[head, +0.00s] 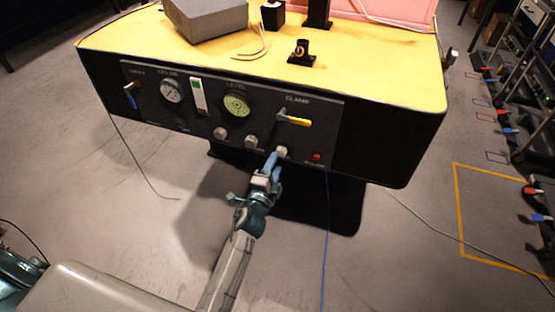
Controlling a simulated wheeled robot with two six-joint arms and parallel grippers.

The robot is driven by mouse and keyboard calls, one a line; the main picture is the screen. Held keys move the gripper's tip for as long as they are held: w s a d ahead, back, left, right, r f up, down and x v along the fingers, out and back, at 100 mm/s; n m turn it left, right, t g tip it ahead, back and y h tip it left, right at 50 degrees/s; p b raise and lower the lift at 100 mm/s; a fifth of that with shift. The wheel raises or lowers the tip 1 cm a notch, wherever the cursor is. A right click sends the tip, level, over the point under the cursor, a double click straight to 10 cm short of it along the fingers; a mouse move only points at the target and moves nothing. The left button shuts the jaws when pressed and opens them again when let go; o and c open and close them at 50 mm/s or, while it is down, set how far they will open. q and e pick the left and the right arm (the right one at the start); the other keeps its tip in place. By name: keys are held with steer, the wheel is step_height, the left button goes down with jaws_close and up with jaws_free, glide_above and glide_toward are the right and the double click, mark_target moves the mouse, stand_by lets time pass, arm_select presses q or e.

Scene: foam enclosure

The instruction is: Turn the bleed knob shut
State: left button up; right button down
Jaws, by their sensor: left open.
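The black front panel (190,125) carries three pale round knobs in its lower row: a left knob (220,133), a middle knob (251,142) and a right knob (281,152). Their small labels are too blurred to read, so I cannot tell by name which is the bleed knob. My left gripper (275,160) is open, its blue fingers pointing up at the right knob. The fingertips are at or just in front of that knob; I cannot tell whether they touch it. My right gripper is not in view.
A yellow-handled clamp lever (297,121) sticks out above the right knob, and a red button (317,156) sits to its right. A blue-handled lever (130,95) and gauges are farther left. A grey block (207,18) lies on the yellow top (385,75). Cables hang below.

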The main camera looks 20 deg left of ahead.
arm_select(q)
steer(key=s, duration=0.7)
steer(key=shift+s+f, duration=0.2)
steer(key=shift+f, duration=0.05)
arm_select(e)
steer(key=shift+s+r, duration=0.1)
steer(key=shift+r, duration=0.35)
arm_select(q)
steer(key=shift+a+f, duration=0.1)
